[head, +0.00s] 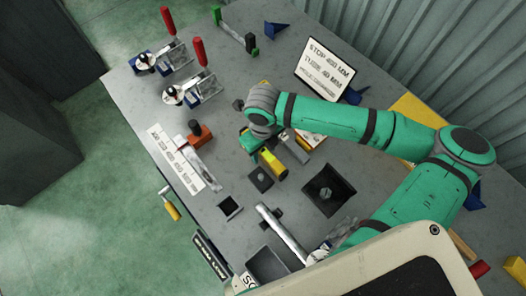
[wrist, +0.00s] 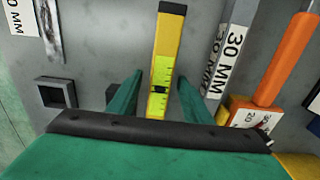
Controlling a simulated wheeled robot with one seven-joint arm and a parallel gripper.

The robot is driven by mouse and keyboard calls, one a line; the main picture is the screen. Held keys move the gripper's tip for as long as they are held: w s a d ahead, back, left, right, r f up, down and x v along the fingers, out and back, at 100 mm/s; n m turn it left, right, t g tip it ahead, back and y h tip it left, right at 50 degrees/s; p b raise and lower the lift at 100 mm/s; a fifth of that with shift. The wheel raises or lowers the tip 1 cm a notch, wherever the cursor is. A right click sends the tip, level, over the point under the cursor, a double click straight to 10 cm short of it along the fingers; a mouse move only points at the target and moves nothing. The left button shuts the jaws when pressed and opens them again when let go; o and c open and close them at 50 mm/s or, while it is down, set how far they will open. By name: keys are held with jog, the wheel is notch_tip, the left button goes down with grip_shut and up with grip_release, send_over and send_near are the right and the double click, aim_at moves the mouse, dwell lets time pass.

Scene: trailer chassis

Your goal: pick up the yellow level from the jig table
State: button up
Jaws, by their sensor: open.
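The yellow level (wrist: 165,55) shows in the wrist view as a long yellow bar with a bright yellow-green vial part and a dark band. It runs away from my gripper (wrist: 160,77), whose two green fingers are open, one on each side of it. Gaps show between the fingers and the bar, and I see no grip on it. The level's near end is hidden behind the dark gripper edge. In the head view my gripper (head: 258,146) is low over the middle of the table, with yellow pieces beside it.
The grey jig table (head: 125,82) bears red-handled clamps (head: 199,52), a dark square socket (head: 328,190) and a sign (head: 324,68). In the wrist view a 30 MM bar (wrist: 230,50) and an orange handle (wrist: 287,58) lie to the right. A corrugated wall (head: 440,50) stands behind.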

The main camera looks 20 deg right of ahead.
jog(key=shift+f, duration=0.3)
jog(key=shift+c, duration=0.6)
grip_shut()
jog(key=shift+r, duration=0.2)
